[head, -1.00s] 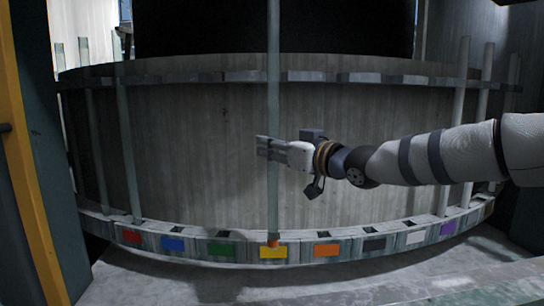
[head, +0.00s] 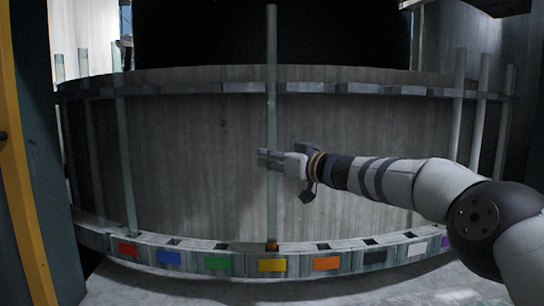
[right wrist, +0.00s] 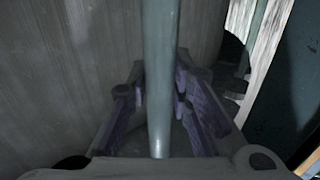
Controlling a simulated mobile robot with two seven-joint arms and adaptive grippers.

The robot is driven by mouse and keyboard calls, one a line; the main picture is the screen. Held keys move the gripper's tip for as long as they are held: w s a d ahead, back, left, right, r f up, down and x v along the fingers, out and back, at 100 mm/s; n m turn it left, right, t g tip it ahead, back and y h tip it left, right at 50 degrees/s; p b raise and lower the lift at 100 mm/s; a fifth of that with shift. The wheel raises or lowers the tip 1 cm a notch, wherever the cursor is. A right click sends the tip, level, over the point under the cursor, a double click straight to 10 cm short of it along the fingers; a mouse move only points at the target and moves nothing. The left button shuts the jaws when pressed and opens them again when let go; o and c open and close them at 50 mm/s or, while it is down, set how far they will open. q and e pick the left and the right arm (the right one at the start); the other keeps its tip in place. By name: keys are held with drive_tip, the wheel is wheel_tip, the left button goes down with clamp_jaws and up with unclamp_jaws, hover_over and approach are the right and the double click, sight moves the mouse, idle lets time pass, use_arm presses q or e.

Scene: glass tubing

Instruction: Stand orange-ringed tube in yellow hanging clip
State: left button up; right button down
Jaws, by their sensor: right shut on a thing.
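A tall clear glass tube (head: 271,110) stands upright, with an orange ring (head: 272,245) at its lower end. My right gripper (head: 268,160) is shut on this tube around mid-height. In the right wrist view the tube (right wrist: 160,75) runs between the two purple-padded fingers. The ring is at the top edge of the lower rail, just above the yellow label (head: 272,265). The tube crosses in front of the upper rail (head: 340,88). I cannot tell whether the tube is seated in a slot or clip. My left gripper is out of view.
The curved lower rail carries labels: red (head: 128,249), blue (head: 169,257), green (head: 217,263), orange (head: 326,263) and others. Other glass tubes stand at the left (head: 126,160) and right (head: 458,110). A yellow-edged post (head: 22,200) stands far left.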

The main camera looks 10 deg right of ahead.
sight(276, 179)
drive_tip(key=shift+f+b, duration=0.4)
drive_tip(key=shift+f, duration=2.2)
drive_tip(key=c, duration=1.4)
unclamp_jaws()
drive_tip(key=shift+o, duration=0.2)
drive_tip(key=shift+d, duration=0.1)
